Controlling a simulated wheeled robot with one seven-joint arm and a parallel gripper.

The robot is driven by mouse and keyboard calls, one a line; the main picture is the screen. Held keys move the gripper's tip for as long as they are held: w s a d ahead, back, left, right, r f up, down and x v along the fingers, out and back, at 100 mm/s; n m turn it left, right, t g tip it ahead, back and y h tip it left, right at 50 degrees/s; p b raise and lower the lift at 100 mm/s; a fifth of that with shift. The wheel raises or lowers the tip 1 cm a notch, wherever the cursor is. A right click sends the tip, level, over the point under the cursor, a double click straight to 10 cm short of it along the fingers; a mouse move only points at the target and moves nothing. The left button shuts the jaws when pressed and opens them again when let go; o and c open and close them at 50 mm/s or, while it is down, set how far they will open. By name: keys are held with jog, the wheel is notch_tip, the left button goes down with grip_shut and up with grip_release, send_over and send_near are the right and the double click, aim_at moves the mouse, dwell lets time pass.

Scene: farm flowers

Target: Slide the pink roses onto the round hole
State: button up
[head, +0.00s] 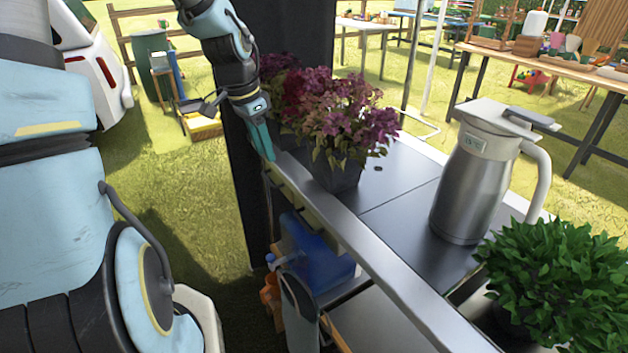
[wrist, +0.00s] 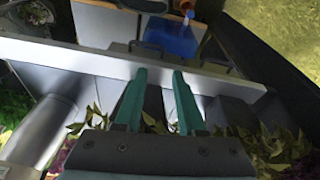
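Pink-purple flowers (head: 350,115) stand upright in a dark pot (head: 337,177) on the metal table near its front rail. A second, redder bunch (head: 285,78) stands behind them, partly hidden by my arm. I cannot tell which bunch is the task's roses. A small dark spot (head: 378,168) lies on the tabletop right of the front pot; I cannot tell if it is the round hole. My gripper (head: 268,150) points down at the table's left edge, left of the front pot.
A steel jug (head: 470,180) and a leafy green plant (head: 560,280) stand to the right on the table. The raised metal rail (head: 365,250) runs along the front edge. A blue container (head: 310,255) sits below. Tabletop is clear between flowers and jug.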

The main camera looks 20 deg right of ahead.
jog(key=d, duration=0.1)
jog(key=d+m, duration=0.1)
jog(key=d, duration=0.1)
jog(key=w+d+m, duration=0.1)
jog(key=shift+d+f+h+b, duration=0.3)
jog(key=shift+d+f+h, duration=0.05)
jog(key=shift+h, duration=0.05)
jog(key=c, duration=0.3)
jog(key=shift+d+m, duration=0.35)
jog(key=shift+m, duration=0.05)
jog(key=shift+c, duration=0.8)
jog(key=shift+d+f, duration=0.15)
jog(key=shift+f, duration=0.2)
grip_shut()
jog(key=d+f+p, duration=0.1)
jog(key=f, duration=0.1)
jog(key=d+f+p, duration=0.1)
jog(key=d+f, duration=0.1)
jog(key=f, duration=0.1)
jog(key=d+f, duration=0.2)
jog(key=f, duration=0.1)
jog(key=shift+w+d+f+p, duration=0.15)
jog(key=shift+w+p, duration=0.05)
jog(key=shift+p, duration=0.2)
jog(key=shift+d+f, duration=0.15)
jog(key=shift+d, duration=0.4)
